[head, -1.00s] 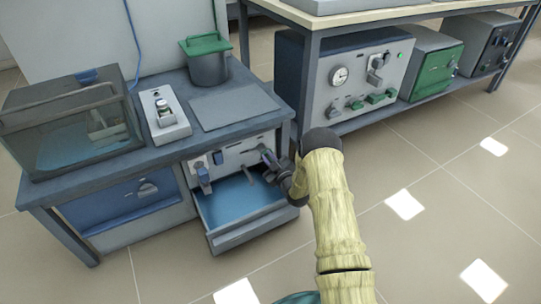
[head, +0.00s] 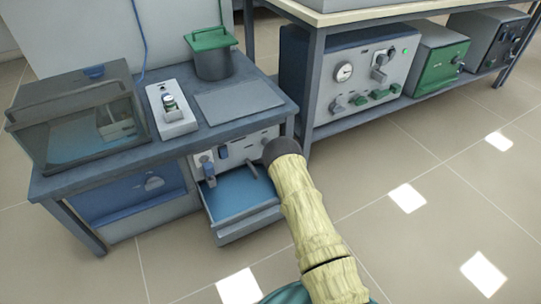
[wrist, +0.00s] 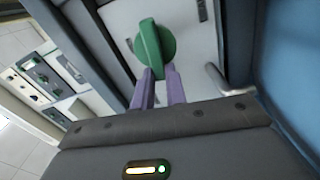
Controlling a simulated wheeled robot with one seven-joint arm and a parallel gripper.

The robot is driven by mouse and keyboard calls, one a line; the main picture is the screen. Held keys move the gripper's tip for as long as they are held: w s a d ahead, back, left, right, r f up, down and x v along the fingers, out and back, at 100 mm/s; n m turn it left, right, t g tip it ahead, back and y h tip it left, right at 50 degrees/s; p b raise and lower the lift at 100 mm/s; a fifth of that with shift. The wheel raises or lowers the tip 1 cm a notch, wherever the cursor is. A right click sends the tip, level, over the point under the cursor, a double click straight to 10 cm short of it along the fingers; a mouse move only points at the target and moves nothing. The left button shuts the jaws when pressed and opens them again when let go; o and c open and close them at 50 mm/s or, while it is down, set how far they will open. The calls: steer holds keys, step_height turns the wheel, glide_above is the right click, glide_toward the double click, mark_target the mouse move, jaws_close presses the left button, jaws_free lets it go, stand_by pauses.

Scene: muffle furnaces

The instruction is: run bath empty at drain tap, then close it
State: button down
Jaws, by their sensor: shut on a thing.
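A green tap handle (wrist: 153,45) stands on a pale panel in the wrist view. The purple fingers of my gripper (wrist: 158,85) are shut on its lower part. In the head view my arm hides the gripper and this handle at the right end of the white tap panel (head: 238,150). Below that panel is an open tray (head: 250,222) with a blue inside. A clear-walled bath (head: 45,130) stands on the bench at left, with bluish liquid low in it. I cannot tell whether liquid is flowing.
The bench (head: 110,172) also bears a white device (head: 172,120), a green-lidded pot (head: 212,60) and a flat grey plate (head: 240,102). Furnaces, one grey (head: 355,85) and one green (head: 435,60), stand on a low shelf at right. The tiled floor in front is clear.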

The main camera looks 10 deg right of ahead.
steer(key=shift+f+n, duration=0.25)
steer(key=shift+n, duration=0.45)
steer(key=c, duration=1.4)
jaws_free()
steer(key=shift+c, duration=0.2)
steer(key=shift+s, duration=0.15)
steer(key=p+v, duration=0.9)
steer(key=v, duration=0.8)
steer(key=shift+p, duration=0.4)
